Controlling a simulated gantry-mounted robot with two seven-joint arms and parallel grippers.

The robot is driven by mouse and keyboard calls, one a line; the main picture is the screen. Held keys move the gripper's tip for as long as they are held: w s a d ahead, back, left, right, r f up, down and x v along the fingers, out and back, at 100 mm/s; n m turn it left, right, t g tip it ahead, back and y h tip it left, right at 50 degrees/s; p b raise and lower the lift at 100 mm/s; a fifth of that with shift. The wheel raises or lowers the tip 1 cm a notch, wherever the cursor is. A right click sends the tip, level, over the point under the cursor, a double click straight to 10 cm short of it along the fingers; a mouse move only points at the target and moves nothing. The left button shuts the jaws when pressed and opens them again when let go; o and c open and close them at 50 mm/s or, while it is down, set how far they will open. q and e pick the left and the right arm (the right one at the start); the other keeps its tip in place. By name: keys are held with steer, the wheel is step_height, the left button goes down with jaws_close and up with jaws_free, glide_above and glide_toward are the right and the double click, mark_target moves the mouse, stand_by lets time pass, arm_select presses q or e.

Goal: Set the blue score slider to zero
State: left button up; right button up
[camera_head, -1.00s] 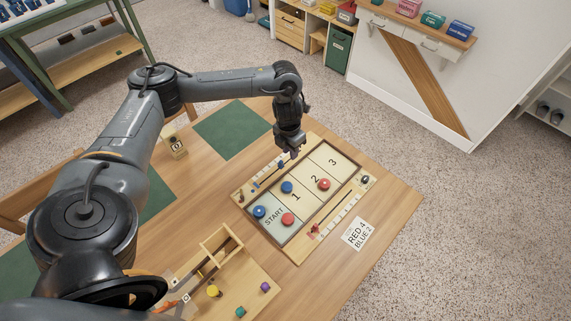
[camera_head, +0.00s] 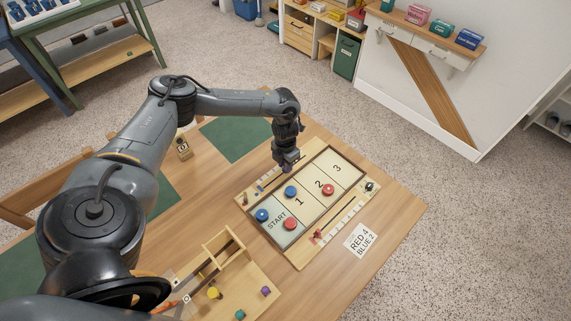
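The score board (camera_head: 287,258) lies on the wooden table, with a scoring rail along each long side. On the left rail (camera_head: 270,180), a small blue piece (camera_head: 260,188) shows near the START end; it is too small to tell if it is the slider. My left gripper (camera_head: 287,168) points down at the far part of this rail and hides it. I cannot tell whether its fingers are open, or whether they touch anything. The red slider (camera_head: 318,234) sits on the right rail. My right gripper is out of view.
Blue pucks (camera_head: 290,192) and red pucks (camera_head: 328,190) lie on the board. A card reading RED 4, BLUE 2 (camera_head: 361,240) lies to its right. A wooden tray (camera_head: 245,280) with coloured pegs stands at the front left. The table's right side is clear.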

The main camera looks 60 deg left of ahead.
arm_select(q)
steer(key=shift+f, duration=0.3)
jaws_close()
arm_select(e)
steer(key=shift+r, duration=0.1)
